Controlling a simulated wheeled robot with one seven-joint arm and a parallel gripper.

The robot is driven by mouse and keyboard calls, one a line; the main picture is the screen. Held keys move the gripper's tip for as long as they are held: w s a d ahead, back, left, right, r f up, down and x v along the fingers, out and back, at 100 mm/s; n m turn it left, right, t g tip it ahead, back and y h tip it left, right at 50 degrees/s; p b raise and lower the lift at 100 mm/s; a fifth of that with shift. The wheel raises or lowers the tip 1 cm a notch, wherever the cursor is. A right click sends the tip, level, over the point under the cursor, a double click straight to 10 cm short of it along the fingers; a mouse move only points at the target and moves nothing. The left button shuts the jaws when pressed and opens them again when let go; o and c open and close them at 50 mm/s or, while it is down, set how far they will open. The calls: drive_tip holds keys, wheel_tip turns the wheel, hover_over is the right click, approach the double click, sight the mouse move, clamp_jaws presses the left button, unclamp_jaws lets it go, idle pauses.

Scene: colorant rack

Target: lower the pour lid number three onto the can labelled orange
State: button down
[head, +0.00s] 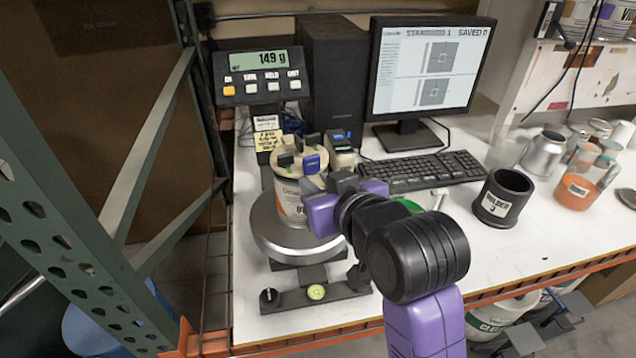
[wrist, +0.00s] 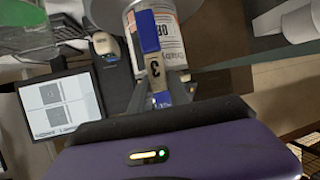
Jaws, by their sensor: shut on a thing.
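The pour lid number three (head: 303,158) has blue and black parts and shows at the top of a white and orange can (head: 288,203). The can stands on the round scale plate (head: 268,238). My gripper (head: 322,184) reaches in from the right and is shut on the lid. In the wrist view the lid's tan tab (wrist: 155,70) bears a 3, and my fingers (wrist: 160,95) close around its lower part. The can (wrist: 172,40) is behind it with a partly hidden label. I cannot tell whether the lid touches the can's rim.
The scale display (head: 258,76) reads 149 g. A black cup marked holder 3 (head: 502,197) stands to the right. The keyboard (head: 420,170) and monitor (head: 425,70) are behind. A green metal upright (head: 60,220) stands at left. The bench front right of the scale is mostly clear.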

drive_tip(key=shift+f, duration=0.55)
idle(0.4)
drive_tip(key=c, duration=1.2)
unclamp_jaws()
drive_tip(key=shift+o, duration=0.2)
drive_tip(key=b+v, duration=0.1)
drive_tip(key=v, duration=0.6)
drive_tip(key=shift+s+d, duration=0.15)
drive_tip(key=shift+s, duration=0.2)
drive_tip(key=shift+r, duration=0.15)
